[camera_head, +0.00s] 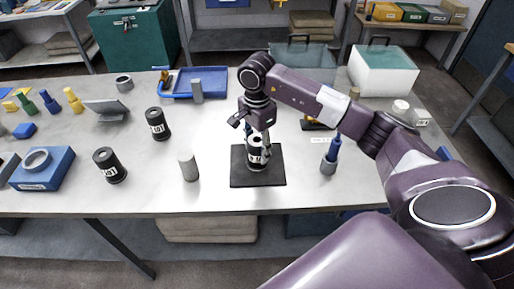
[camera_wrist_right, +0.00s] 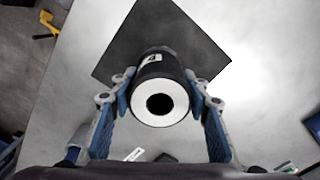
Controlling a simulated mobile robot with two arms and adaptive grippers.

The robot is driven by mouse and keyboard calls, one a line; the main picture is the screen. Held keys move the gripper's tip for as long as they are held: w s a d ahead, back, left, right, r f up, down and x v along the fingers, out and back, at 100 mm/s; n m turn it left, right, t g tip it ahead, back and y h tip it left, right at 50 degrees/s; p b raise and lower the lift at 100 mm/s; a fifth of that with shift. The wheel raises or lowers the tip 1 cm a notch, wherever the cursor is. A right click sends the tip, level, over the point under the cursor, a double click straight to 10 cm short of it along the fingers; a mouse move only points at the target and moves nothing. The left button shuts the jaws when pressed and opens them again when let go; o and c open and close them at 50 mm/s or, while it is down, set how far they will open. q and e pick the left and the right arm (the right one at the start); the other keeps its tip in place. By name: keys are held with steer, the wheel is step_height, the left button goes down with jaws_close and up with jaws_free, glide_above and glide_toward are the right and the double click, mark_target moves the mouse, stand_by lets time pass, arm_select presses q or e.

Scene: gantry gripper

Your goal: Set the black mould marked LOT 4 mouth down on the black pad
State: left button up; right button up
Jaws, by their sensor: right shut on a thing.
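My right gripper (camera_head: 258,140) is shut on a black mould (camera_head: 257,159) with a white label, over the middle of the black pad (camera_head: 240,180). The lettering is too small to read here. In the right wrist view my fingers (camera_wrist_right: 158,98) are on both sides of the mould (camera_wrist_right: 151,65). Its pale end face with a dark round hole points toward that camera, away from the pad (camera_wrist_right: 125,45). The mould looks upright; I cannot tell whether it touches the pad. My left gripper is not in view.
Two more black labelled moulds (camera_head: 109,166) (camera_head: 158,124) and a grey cylinder (camera_head: 188,166) stand left of the pad. A grey cup with a blue tool (camera_head: 329,161) stands to the right. A blue tray (camera_head: 222,80) lies behind. Bare table surrounds the pad's left side.

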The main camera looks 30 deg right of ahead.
steer(key=o, duration=1.2)
steer(key=shift+o, duration=0.2)
steer(key=shift+r, duration=0.35)
step_height(320, 180, up, 11)
steer(key=shift+r, duration=0.2)
steer(key=shift+f, duration=0.1)
